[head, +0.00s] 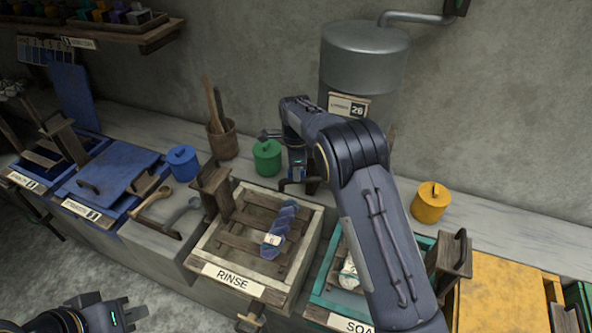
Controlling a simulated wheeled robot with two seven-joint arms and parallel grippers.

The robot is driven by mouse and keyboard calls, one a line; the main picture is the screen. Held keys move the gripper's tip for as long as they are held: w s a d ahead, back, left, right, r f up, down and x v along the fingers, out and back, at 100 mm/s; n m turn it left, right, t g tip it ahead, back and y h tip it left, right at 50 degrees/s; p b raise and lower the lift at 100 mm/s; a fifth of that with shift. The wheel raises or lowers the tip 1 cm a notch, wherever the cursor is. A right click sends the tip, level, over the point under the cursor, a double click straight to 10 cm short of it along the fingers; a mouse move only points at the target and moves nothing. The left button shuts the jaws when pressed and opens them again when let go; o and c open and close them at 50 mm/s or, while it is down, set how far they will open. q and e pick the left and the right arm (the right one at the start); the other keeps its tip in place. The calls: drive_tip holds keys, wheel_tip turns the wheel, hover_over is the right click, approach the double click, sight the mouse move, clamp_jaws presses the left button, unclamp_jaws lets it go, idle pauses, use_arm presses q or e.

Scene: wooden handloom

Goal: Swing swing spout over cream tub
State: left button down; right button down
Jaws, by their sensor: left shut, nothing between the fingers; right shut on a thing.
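The cream tub (313,236) with the RINSE label stands in the middle of the head view. It has a slatted rack inside and a twisted blue skein (279,230) on it. My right arm reaches over from the lower right. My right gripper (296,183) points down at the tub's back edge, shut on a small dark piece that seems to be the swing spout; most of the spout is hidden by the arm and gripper. The grey cistern (362,65) stands behind. My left gripper (122,314) is shut and empty at the lower left, away from the tubs.
A green pot (267,157), a blue pot (182,162) and a yellow pot (431,202) stand on the back ledge. Blue tubs lie at left; a teal SOAP tub (320,297) is at right, partly behind my arm.

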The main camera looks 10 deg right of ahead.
drive_tip(key=shift+w+d+r, duration=0.1)
drive_tip(key=shift+w, duration=0.05)
drive_tip(key=c, duration=1.4)
unclamp_jaws()
drive_tip(key=shift+c, duration=0.2)
wheel_tip(320, 180, up, 7)
drive_tip(key=shift+r+b, duration=0.15)
drive_tip(key=shift+b, duration=0.55)
drive_tip(key=shift+r, duration=0.2)
